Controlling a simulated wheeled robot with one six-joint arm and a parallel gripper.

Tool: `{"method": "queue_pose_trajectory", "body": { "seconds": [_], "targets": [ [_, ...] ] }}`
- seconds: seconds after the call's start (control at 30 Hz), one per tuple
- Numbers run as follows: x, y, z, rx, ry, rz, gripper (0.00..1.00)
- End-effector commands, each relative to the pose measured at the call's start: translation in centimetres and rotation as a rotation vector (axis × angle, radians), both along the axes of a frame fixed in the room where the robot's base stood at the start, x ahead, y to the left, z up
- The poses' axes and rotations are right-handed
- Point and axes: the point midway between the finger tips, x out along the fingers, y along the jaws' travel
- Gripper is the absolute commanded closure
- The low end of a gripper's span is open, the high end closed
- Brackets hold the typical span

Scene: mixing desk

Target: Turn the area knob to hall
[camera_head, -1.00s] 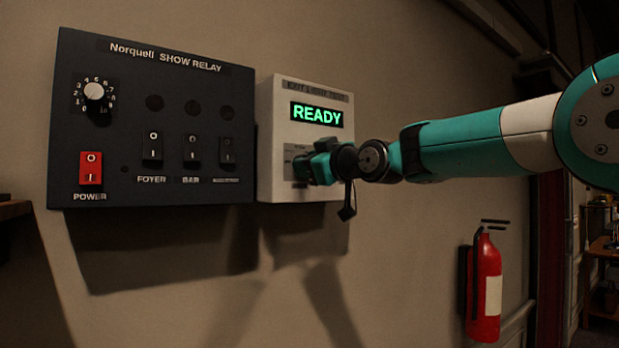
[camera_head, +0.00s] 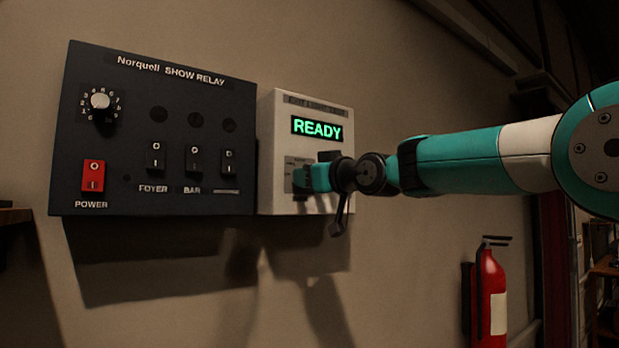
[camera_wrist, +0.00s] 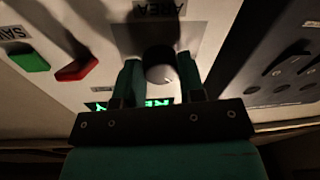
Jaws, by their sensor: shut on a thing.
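The area knob (camera_wrist: 160,68) is a round dark knob with a pale grey face, seen upside down in the wrist view next to the word AREA (camera_wrist: 158,10). My gripper (camera_wrist: 160,78) has one teal finger on each side of it and is shut on it. In the head view my gripper (camera_head: 310,178) is at the front of the white box (camera_head: 268,150), on its lower part, and hides the knob. The knob's pointer and the hall mark cannot be made out.
A green display reads READY (camera_head: 317,129) just above my gripper. In the wrist view a red button (camera_wrist: 77,68) and a green button (camera_wrist: 30,62) are beside the knob. A dark switch panel (camera_head: 130,130) adjoins the box. A fire extinguisher (camera_head: 490,300) hangs lower right.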

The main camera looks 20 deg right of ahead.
Motion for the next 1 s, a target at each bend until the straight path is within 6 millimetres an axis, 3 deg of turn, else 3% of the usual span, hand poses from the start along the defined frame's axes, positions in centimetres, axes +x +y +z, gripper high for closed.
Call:
{"method": "queue_pose_trajectory", "body": {
  "seconds": [0.03, 0.13, 0.53, 0.67, 1.0],
  "targets": [
    [0.0, 0.0, 0.0, 0.0, 0.001, 0.0, 0.59],
    [0.0, 0.0, 0.0, 0.0, 0.0, 0.0, 0.38],
    [-0.9, -0.4, -0.2, -0.001, -0.003, -0.001, 0.38],
    [-3.1, -1.4, -0.8, -0.002, -0.003, -0.003, 0.38],
    [-11.2, -4.7, -1.5, -0.003, -0.005, -0.007, 0.38]
  ]
}}
